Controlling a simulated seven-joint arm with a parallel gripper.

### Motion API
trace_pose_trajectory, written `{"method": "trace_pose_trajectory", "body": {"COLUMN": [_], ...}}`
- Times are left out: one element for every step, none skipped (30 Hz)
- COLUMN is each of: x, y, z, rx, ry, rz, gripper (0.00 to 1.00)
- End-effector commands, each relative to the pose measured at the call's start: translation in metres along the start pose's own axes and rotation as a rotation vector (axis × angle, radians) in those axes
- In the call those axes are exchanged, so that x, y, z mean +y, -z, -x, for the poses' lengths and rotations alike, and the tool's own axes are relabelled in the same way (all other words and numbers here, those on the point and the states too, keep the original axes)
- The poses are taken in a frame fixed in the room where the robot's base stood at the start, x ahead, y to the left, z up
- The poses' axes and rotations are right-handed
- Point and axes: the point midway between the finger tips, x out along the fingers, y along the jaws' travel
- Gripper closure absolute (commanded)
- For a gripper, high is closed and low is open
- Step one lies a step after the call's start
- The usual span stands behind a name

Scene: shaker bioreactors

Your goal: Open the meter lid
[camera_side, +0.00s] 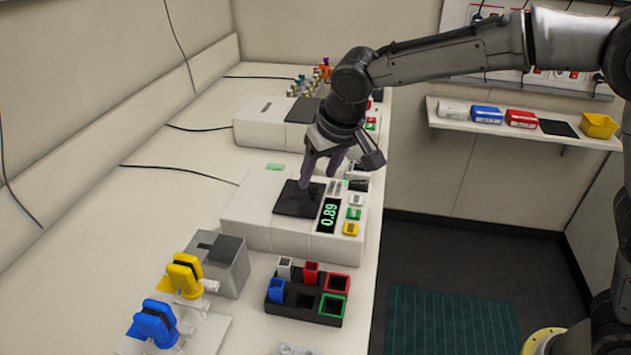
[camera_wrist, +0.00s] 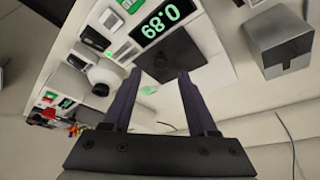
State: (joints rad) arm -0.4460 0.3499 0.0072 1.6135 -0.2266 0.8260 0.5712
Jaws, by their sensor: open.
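In the wrist view the lid (camera_wrist: 175,52) is just beyond my fingertips. My gripper (camera_side: 318,172) is over the lid, fingers pointing down; its two dark fingers are apart with nothing between them in the wrist view (camera_wrist: 159,76). I cannot tell whether a fingertip touches the lid.
Coloured buttons (camera_side: 353,214) line the meter's right side. A similar white device (camera_side: 262,128) stands behind. In front are a grey metal block (camera_side: 217,262), a black cuvette rack (camera_side: 300,312), and yellow (camera_side: 184,274) and blue (camera_side: 155,323) pipette-like tools. The bench left of the meter is clear.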

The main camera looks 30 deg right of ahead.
Motion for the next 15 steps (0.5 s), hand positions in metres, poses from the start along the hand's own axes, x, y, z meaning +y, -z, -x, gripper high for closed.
{"method": "trace_pose_trajectory", "body": {"x": [0.001, 0.001, 0.001, 0.001, 0.001, 0.001, 0.001, 0.001, 0.001, 0.001, 0.001, 0.001, 0.001, 0.001, 0.001], "y": [-0.001, -0.001, -0.001, -0.001, -0.001, -0.001, 0.0, 0.0, 0.0, 0.0, 0.0, 0.0, 0.0, 0.0, 0.0], "z": [-0.009, -0.014, -0.019, -0.023, -0.025, -0.029, -0.031, -0.033, -0.035, -0.036, -0.037, -0.037, -0.037, -0.037, -0.037], "rx": [-0.003, -0.004, -0.004, -0.003, -0.003, -0.002, -0.002, -0.001, -0.001, -0.001, -0.001, -0.001, -0.001, -0.001, -0.001], "ry": [-0.002, -0.002, -0.002, -0.001, -0.001, -0.001, -0.001, -0.001, 0.0, 0.0, 0.0, 0.0, 0.0, 0.0, 0.0], "rz": [0.0, -0.001, -0.001, -0.001, -0.001, -0.001, 0.0, 0.0, 0.0, 0.0, 0.0, 0.0, 0.0, 0.0, 0.0], "gripper": [0.42, 0.42, 0.42, 0.42, 0.42, 0.42, 0.42, 0.42, 0.42, 0.42, 0.42, 0.42, 0.42, 0.42, 0.42]}}
